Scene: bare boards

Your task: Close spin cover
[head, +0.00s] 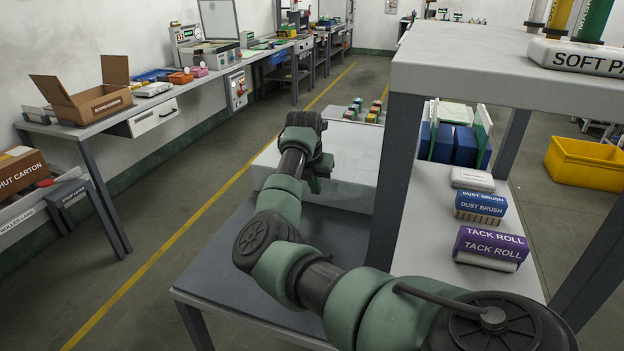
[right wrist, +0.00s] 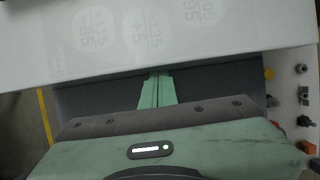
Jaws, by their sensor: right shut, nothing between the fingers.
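A pale, box-like unit (head: 350,155) stands on the grey bench beyond my right arm in the head view. Its glossy lower front looks partly see-through. I cannot tell for sure which part is the spin cover. In the right wrist view a broad white panel (right wrist: 225,45) with faint round markings fills the top. My right gripper (right wrist: 155,82) is shut and empty, its green fingers pointing at the panel's lower edge; whether they touch it is unclear. In the head view the right gripper (head: 318,180) hangs at the unit's near side, partly hidden. My left gripper is out of view.
A white strip with several small coloured fittings (right wrist: 303,95) lies right of the gripper. A shelf post (head: 393,180) stands right of my arm, under a grey shelf top (head: 470,65). The grey bench (head: 215,270) is bare at left, with open floor beyond.

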